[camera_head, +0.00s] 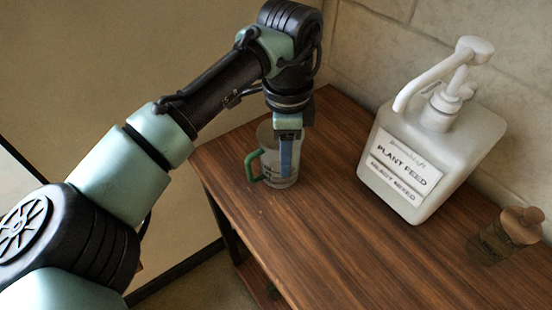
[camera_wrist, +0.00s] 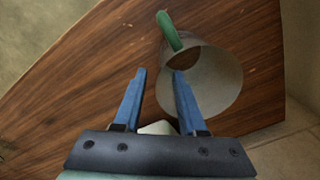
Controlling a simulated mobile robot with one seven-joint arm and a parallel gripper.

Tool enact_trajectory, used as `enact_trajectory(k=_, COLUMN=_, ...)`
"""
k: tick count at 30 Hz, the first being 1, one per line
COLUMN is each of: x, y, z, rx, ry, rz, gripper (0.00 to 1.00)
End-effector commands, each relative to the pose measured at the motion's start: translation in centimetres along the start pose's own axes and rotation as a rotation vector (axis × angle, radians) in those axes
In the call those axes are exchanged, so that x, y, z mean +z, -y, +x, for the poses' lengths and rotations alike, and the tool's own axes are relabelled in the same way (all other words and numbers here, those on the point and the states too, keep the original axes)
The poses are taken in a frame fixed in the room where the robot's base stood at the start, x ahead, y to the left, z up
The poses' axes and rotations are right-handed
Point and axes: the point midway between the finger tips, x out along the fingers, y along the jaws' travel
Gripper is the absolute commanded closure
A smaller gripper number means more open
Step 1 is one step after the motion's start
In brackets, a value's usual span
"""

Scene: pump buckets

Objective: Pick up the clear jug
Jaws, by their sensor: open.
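The clear jug (camera_head: 267,138) stands upright on the left part of the wooden table, its green handle (camera_head: 254,167) facing left. My gripper (camera_head: 287,174) points down at the jug, and a blue finger overlaps its right side in the head view. In the wrist view, my gripper (camera_wrist: 158,72) is open with nothing held between its fingers. The jug (camera_wrist: 221,82) lies to the right there, its green handle (camera_wrist: 170,31) at the top. The right finger overlaps the jug's mouth and the left finger is outside the rim. Whether either finger touches it, I cannot tell.
A large white pump bottle (camera_head: 432,165) labelled "Plant Feed" stands right of the jug on the wooden table (camera_head: 320,215). A small brown bottle (camera_head: 506,235) is at the far right. A wall runs behind the table. Bare tabletop lies in front of the jug.

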Motion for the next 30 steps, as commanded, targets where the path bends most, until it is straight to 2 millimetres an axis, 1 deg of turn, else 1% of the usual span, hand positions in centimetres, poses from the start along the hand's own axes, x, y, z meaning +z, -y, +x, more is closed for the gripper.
enact_trajectory(k=1, x=0.2, y=0.0, z=1.0, rx=0.001, ry=0.002, rz=-0.001, gripper=0.59)
enact_trajectory(k=3, x=0.5, y=0.0, z=2.1, rx=0.001, ry=0.002, rz=-0.001, gripper=0.59)
enact_trajectory(k=7, x=0.5, y=0.0, z=3.8, rx=0.001, ry=0.002, rz=0.000, gripper=0.59)
enact_trajectory(k=11, x=0.5, y=0.0, z=4.4, rx=0.000, ry=0.000, rz=0.000, gripper=0.59)
enact_trajectory(k=17, x=0.4, y=0.0, z=4.4, rx=0.000, ry=0.000, rz=0.000, gripper=0.59)
enact_trajectory(k=21, x=0.4, y=0.0, z=4.4, rx=0.000, ry=0.000, rz=0.000, gripper=0.85)
enact_trajectory(k=24, x=0.4, y=0.0, z=4.4, rx=0.000, ry=0.000, rz=0.000, gripper=1.00)
enact_trajectory(k=30, x=0.4, y=0.0, z=4.4, rx=0.001, ry=0.000, rz=0.001, gripper=1.00)
